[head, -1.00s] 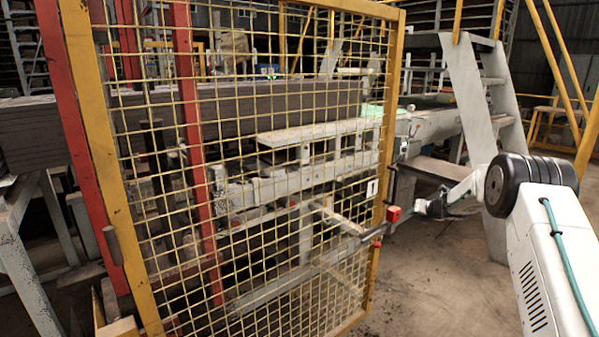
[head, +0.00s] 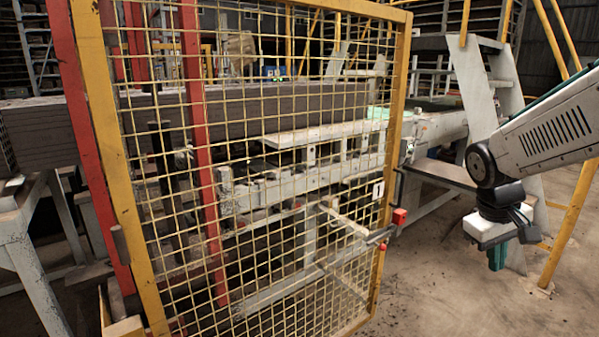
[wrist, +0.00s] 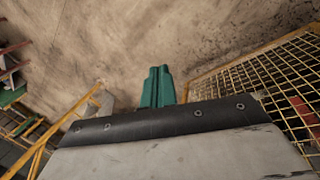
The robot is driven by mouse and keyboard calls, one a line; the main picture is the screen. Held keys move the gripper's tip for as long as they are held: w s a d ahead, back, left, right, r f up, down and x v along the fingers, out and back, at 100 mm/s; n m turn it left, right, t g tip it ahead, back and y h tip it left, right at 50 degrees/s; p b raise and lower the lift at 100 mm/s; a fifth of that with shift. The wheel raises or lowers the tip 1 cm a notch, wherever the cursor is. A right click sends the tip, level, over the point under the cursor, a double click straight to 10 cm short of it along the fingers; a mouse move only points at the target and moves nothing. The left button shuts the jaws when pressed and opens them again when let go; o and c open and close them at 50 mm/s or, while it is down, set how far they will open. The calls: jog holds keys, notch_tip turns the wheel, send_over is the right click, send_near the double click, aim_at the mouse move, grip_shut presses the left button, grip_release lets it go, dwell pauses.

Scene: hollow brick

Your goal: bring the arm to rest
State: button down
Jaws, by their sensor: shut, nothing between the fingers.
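My gripper (head: 497,257) hangs from my bent arm at the right of the head view, with its green fingers pointing down. It is to the right of the mesh gate and apart from it. In the wrist view the green fingers (wrist: 157,86) are together, with nothing between them, above the bare floor.
A yellow-framed mesh gate (head: 399,110) with a red and grey latch (head: 399,216) fills the middle of the head view. Grey steps (head: 472,90) and a yellow rail (head: 569,222) stand behind my arm. Bare concrete floor (head: 440,290) lies below my gripper.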

jog(key=s+a+r+y, duration=0.1)
jog(key=s+a, duration=0.2)
jog(key=s, duration=0.4)
jog(key=s+a+r+m+y, duration=0.1)
jog(key=s+a, duration=0.3)
jog(key=s, duration=0.2)
jog(key=s+a+r+m+t+y, duration=0.1)
jog(key=s+a, duration=0.3)
jog(key=s, duration=0.3)
jog(key=shift+s+r, duration=0.25)
jog(key=shift+s, duration=0.1)
